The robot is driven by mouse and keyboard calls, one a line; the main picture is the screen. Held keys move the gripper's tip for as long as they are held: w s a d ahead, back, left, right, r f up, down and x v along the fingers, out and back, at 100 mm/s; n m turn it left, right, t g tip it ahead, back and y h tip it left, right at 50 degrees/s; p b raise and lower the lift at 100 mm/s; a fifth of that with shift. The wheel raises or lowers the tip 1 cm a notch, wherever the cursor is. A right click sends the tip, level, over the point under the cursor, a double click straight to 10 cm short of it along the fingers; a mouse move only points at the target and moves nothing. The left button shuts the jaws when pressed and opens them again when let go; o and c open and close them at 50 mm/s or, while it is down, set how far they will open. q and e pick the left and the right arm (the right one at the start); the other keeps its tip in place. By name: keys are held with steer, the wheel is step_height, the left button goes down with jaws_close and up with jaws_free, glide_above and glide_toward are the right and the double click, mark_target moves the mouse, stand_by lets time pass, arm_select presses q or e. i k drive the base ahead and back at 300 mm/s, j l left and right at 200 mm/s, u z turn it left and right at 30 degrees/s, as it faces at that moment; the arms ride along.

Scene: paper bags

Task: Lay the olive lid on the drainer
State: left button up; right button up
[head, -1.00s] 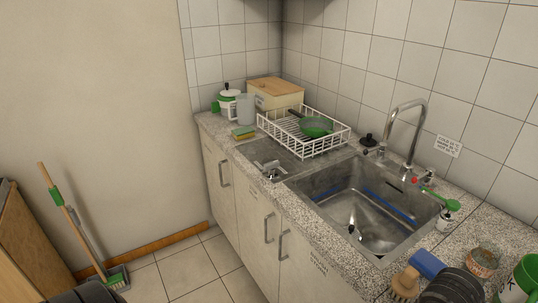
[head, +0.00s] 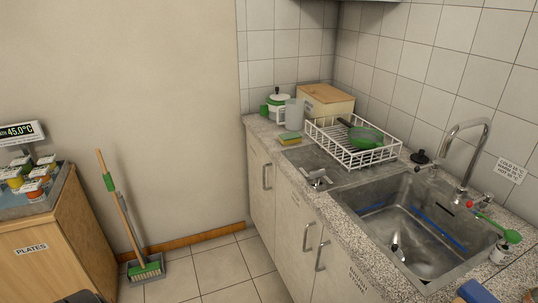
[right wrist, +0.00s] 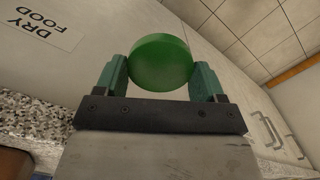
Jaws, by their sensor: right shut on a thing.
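My right gripper (right wrist: 162,85) is in the right wrist view, its two teal fingers shut on a round green disc (right wrist: 160,62). I take this disc to be the olive lid; it is held by its sides, in front of a cabinet. The drainer is a white wire rack (head: 345,157) on the counter left of the sink in the head view. A green pan (head: 366,138) with a dark handle lies in it. Neither gripper shows in the head view.
The steel sink (head: 410,230) and tap (head: 466,140) are right of the drainer. A wooden-lidded box (head: 326,101), jug (head: 294,112) and sponge (head: 290,138) stand behind and left. A broom (head: 124,210) leans by a wooden cabinet (head: 50,245). Floor between is clear.

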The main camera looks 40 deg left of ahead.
mark_target(302, 150)
steer(key=i+j+u, duration=0.2)
steer(key=u, duration=0.2)
steer(key=i+j+u, duration=0.25)
steer(key=u, duration=0.2)
steer(key=i+j+u, duration=0.25)
steer(key=u, duration=0.15)
